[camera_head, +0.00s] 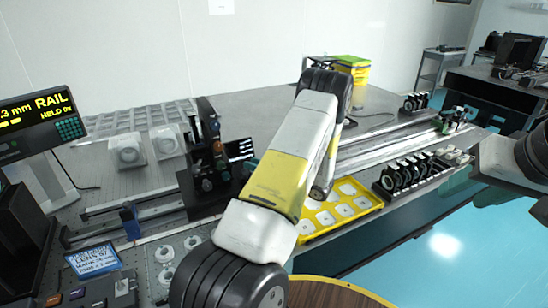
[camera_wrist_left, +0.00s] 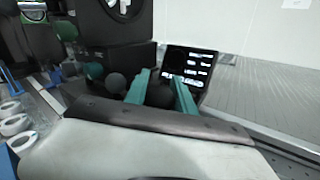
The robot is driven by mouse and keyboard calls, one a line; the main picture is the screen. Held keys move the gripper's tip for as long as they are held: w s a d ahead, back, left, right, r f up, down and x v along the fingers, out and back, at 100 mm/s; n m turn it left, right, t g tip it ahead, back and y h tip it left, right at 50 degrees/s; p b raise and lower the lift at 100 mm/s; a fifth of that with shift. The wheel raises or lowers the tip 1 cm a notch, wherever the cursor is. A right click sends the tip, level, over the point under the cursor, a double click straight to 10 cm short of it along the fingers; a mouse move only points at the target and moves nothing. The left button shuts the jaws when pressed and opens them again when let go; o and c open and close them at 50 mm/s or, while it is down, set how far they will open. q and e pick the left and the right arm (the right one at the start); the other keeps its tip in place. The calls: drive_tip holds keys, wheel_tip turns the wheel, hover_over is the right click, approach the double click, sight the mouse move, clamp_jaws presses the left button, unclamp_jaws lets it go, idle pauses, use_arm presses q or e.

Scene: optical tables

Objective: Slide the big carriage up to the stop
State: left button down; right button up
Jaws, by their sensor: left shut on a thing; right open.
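The big carriage appears to be the dark block (camera_head: 208,188) carrying black optics on the rail (camera_head: 100,208) at centre-left; it also seems to show as the dark block in the left wrist view (camera_wrist_left: 122,62). In that view, my left gripper (camera_wrist_left: 160,78) has its two teal fingers on either side of a round black knob (camera_wrist_left: 159,96) and is shut on it. My left forearm hides this gripper in the head view. A blue piece (camera_head: 130,222) sits on the rail left of the carriage; I cannot tell whether it is the stop.
A blue-edged label card (camera_head: 93,260) and white rings (camera_head: 165,254) lie in front of the rail. A yellow tray (camera_head: 352,208) and a black lens rack (camera_head: 415,175) stand on the right.

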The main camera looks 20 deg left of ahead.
sight(230, 171)
use_arm(q)
drive_tip(key=s+a, duration=0.6)
drive_tip(key=s, duration=0.1)
idle(0.3)
drive_tip(key=c, duration=1.3)
unclamp_jaws()
drive_tip(key=shift+c, duration=0.2)
